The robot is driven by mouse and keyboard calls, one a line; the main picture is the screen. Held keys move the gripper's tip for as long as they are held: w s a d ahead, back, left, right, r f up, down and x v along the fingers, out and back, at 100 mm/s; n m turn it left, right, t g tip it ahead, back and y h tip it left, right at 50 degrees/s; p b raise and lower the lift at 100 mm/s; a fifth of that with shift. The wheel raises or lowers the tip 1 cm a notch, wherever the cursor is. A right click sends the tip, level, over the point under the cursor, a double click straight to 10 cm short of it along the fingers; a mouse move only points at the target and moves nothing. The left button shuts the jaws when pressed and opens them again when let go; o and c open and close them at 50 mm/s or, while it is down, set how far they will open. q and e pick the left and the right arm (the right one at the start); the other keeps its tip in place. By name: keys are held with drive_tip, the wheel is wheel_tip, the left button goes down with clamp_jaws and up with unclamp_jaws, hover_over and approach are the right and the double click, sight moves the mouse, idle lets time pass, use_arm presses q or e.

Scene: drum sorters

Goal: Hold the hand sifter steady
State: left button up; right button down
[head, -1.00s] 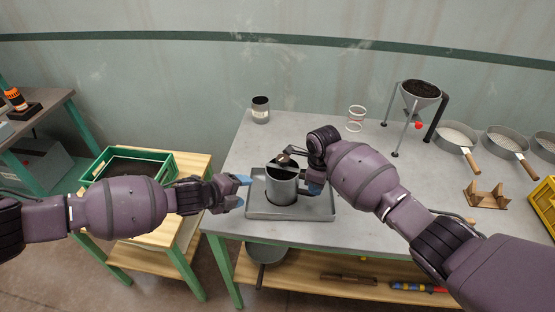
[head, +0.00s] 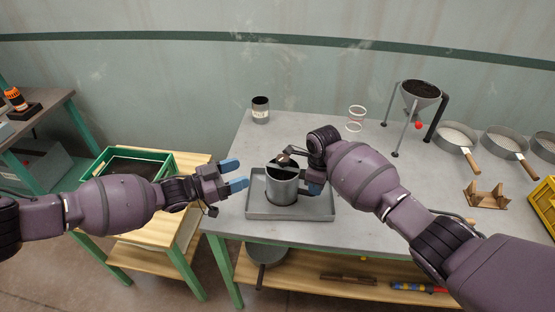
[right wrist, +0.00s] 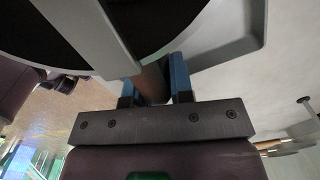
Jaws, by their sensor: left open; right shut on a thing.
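The hand sifter (head: 282,187) is a grey metal cylinder with a dark inside, a bar across its top and a small crank. It stands upright over the grey tray (head: 262,213) on the table. My right gripper (head: 314,186) is at its right side. In the right wrist view the blue fingers (right wrist: 166,78) are shut on the sifter's brown handle (right wrist: 153,82); the rim and bar (right wrist: 95,30) show above. My left gripper (head: 236,174) is open and empty, left of the sifter and apart from it.
A funnel of dark soil (head: 421,90) stands on a stand at the back right. Pan sieves (head: 456,137), a wooden rack (head: 486,196) and a yellow crate (head: 545,205) are further right. A can (head: 260,110) stands at the back left. A green crate (head: 112,157) is on the side table.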

sight(283, 163)
use_arm(q)
drive_tip(key=x, duration=1.2)
drive_tip(key=shift+s+f, duration=0.1)
drive_tip(key=c, duration=0.9)
